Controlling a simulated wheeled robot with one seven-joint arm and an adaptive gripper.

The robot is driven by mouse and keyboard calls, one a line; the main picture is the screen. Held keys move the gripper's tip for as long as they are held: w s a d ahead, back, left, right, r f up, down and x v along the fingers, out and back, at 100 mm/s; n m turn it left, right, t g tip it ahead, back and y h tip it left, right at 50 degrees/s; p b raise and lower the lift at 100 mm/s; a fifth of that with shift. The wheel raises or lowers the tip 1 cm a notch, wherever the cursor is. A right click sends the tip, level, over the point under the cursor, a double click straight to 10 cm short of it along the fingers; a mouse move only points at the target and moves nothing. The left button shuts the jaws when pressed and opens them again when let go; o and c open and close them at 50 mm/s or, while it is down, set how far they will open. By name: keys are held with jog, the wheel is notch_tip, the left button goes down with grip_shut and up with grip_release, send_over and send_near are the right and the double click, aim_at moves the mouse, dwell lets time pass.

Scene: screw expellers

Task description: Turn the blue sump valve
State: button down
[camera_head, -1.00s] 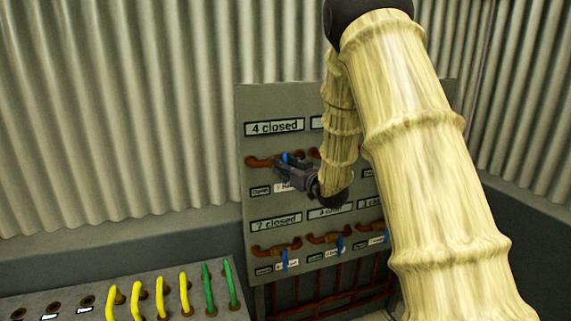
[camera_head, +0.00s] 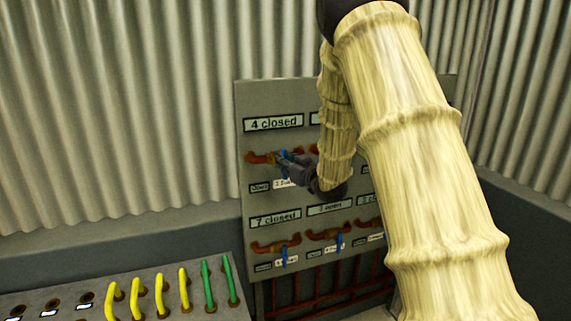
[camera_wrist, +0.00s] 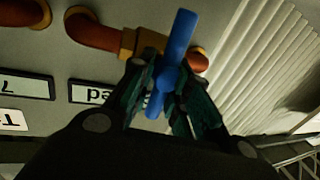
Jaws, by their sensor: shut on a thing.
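A blue valve handle (camera_wrist: 172,62) sits on a brass valve body (camera_wrist: 140,42) in a copper-brown pipe, large in the wrist view. My gripper (camera_wrist: 168,88) is shut on this blue handle, with a finger on each side. In the head view the blue handle (camera_head: 284,155) shows just past my gripper (camera_head: 287,163), in the upper row under the sign "4 closed" (camera_head: 273,123). The handle slants in the wrist view. Part of it is hidden between the fingers.
The grey valve panel (camera_head: 243,190) also carries lower blue handles (camera_head: 284,254) (camera_head: 340,242) under signs such as "7 closed" (camera_head: 276,218). My arm covers the panel's right part. A console with yellow (camera_head: 160,296) and green handles (camera_head: 207,287) stands at lower left.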

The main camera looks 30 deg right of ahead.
jog(key=n+b, duration=0.1)
jog(key=n+g+b, duration=0.1)
jog(key=n+b, duration=0.1)
jog(key=a+f+n+b, duration=0.1)
jog(key=n, duration=0.1)
jog(key=shift+h, duration=0.3)
jog(key=n+b, duration=0.2)
jog(key=n+g+h+b, duration=0.1)
jog(key=n+b, duration=0.1)
jog(key=shift+a+f+n+g, duration=0.2)
jog(key=shift+n+g, duration=0.1)
jog(key=shift+n, duration=0.1)
jog(key=shift+f+b, duration=0.1)
jog(key=shift+b, duration=0.25)
jog(key=c, duration=1.4)
grip_release()
jog(key=shift+c, duration=0.2)
jog(key=shift+r, duration=0.2)
jog(key=shift+d+r, duration=0.15)
jog(key=shift+r, duration=0.05)
jog(key=v, duration=1.2)
